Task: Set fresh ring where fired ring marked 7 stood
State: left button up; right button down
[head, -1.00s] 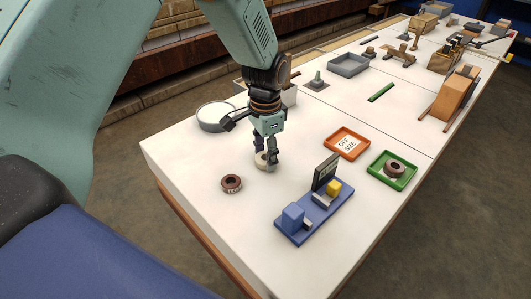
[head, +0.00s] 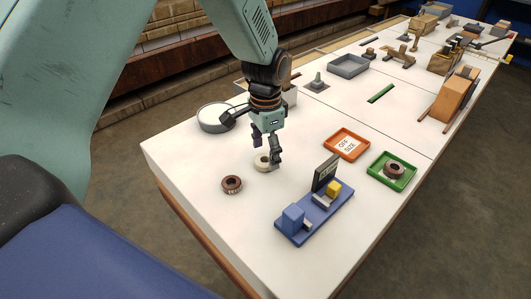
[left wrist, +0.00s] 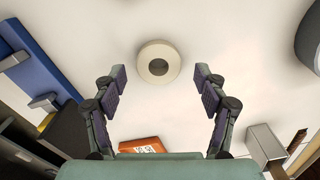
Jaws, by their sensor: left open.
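A cream ring (head: 259,166) lies flat on the white table (head: 205,160), and it also shows in the left wrist view (left wrist: 144,63). My left gripper (head: 266,156) is open and empty just above it. In the left wrist view the fingers (left wrist: 160,74) are spread wide, with the ring beyond their tips and touching neither. A brown ring (head: 232,190) with unreadable marks on its side lies on the table in front and to the left. Another brown ring (head: 394,177) lies in the green tray (head: 375,174). I cannot read a 7 on either. My right gripper is out of view.
A blue fixture (head: 308,222) with a dark upright plate and a yellow block stands near the front edge. An orange tray labelled OFF SIZE (head: 330,147) lies behind it. A round grey-rimmed dish (head: 207,127) stands at the left. Bare table surrounds the cream ring.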

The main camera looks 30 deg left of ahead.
pick_arm(q)
notch_tip(320, 180, up, 11)
jog(key=p, duration=0.2)
jog(key=shift+p, duration=0.35)
jog(key=shift+s, duration=0.1)
jog(key=shift+f, duration=0.1)
